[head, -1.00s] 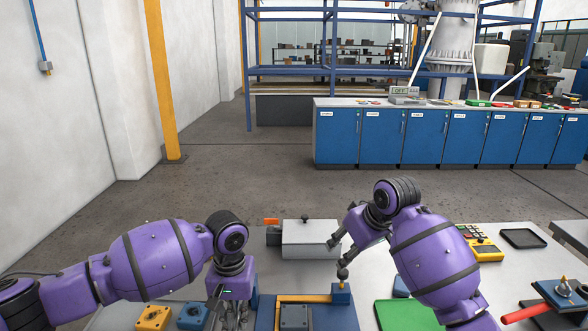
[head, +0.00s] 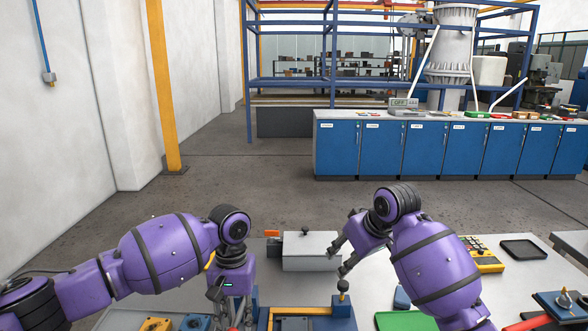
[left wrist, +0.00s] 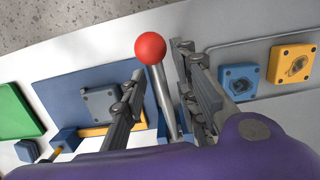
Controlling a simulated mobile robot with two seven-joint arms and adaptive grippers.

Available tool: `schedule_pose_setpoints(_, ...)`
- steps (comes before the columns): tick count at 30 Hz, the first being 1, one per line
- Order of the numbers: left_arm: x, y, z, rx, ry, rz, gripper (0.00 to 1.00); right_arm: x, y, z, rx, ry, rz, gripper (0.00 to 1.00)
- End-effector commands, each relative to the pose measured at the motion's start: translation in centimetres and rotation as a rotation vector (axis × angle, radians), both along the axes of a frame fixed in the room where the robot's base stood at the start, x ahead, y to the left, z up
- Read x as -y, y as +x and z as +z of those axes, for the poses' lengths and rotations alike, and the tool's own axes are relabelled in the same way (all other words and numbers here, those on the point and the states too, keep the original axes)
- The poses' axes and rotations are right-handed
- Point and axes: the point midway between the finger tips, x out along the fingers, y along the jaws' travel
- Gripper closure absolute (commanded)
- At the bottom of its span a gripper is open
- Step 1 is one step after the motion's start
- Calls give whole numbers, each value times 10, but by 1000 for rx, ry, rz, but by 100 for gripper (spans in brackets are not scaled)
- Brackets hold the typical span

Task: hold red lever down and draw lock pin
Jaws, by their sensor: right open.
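The red-ball lever (left wrist: 150,48) stands up from the fixture in the left wrist view, its grey rod between the two fingers of my left gripper (left wrist: 156,82). Those fingers are apart, with a gap visible beside the rod. In the head view the left gripper (head: 233,312) points down at the bottom edge, its fingertips largely cut off. The lock pin (head: 343,287), with a dark round knob and brass neck, stands in a blue block (head: 343,304). My right gripper (head: 341,260) is open just above the knob; contact cannot be told.
A grey box (head: 311,251) with an orange-handled part stands behind the fixture. A green plate (head: 395,321), a yellow keypad (head: 484,258) and a black tray (head: 523,250) lie to the right. Blue and yellow units (left wrist: 240,82) (left wrist: 291,64) sit beside the lever.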

Motion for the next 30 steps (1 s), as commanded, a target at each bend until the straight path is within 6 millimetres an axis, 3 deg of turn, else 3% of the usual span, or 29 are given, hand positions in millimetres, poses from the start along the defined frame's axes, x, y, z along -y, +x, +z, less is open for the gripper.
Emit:
schedule_pose_setpoints(11, -1, 2, 1, 7, 0, 2, 66, 0, 0, 1, 1, 0, 0, 59)
schedule_pose_setpoints(30, -1, 3, 33, 11, -1, 3, 66, 0, 2, 52, 59, 0, 0, 59)
